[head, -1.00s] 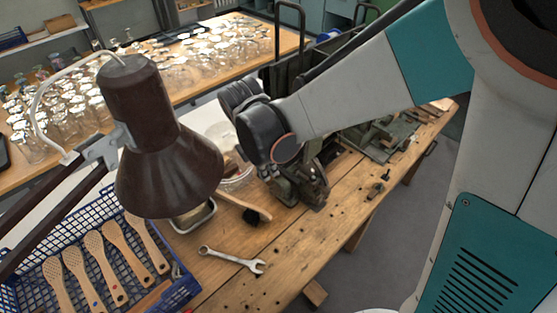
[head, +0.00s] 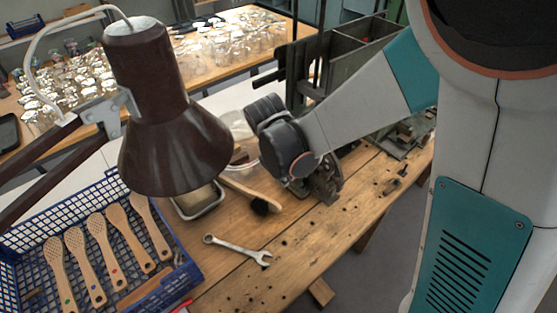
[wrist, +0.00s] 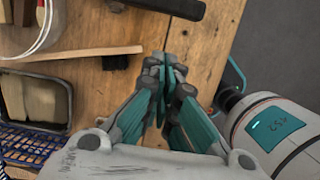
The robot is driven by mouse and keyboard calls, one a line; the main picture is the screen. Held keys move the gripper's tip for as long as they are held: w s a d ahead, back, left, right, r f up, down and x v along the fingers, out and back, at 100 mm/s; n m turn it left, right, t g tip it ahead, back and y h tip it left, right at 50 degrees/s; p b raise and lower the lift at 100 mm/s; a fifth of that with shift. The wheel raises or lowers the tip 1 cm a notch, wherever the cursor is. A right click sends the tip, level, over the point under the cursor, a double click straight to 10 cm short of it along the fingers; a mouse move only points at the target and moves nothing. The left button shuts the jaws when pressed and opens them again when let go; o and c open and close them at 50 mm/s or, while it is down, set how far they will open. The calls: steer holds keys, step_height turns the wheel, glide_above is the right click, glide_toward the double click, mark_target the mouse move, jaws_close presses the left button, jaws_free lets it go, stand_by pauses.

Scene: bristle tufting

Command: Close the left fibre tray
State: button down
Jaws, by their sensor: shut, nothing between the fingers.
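A dark green machine with open-topped tray compartments (head: 345,58) stands behind my forearm in the head view. My arm hides its lower front, so I cannot tell for sure which part is the left fibre tray or how far it stands open. My gripper shows in the wrist view (wrist: 160,68) with its teal and grey fingers together and nothing between them. It is above the wooden bench, just below a dark bar (wrist: 170,8) at the top of that view. In the head view my wrist mostly hides the fingers.
A wooden bench (head: 222,282) carries a wrench (head: 237,250), a wooden-handled brush (head: 250,192) and a small metal-rimmed tray (head: 205,208). A blue crate (head: 188,288) holds several wooden brush bodies. A brown lamp (head: 172,140) overhangs the left. Glassware stands on the far table.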

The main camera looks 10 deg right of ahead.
steer(key=shift+w+d+r, duration=0.1)
steer(key=shift+w+d, duration=0.35)
steer(key=shift+d, duration=0.2)
steer(key=shift+w+d+r, duration=0.1)
steer(key=shift+w+d, duration=0.3)
steer(key=shift+d, duration=0.2)
steer(key=w+d, duration=0.2)
steer(key=d, duration=0.1)
steer(key=w+d, duration=0.1)
steer(key=shift+d+f+b, duration=0.1)
steer(key=shift+d+b, duration=0.05)
steer(key=shift+b, duration=0.2)
steer(key=shift+s, duration=0.1)
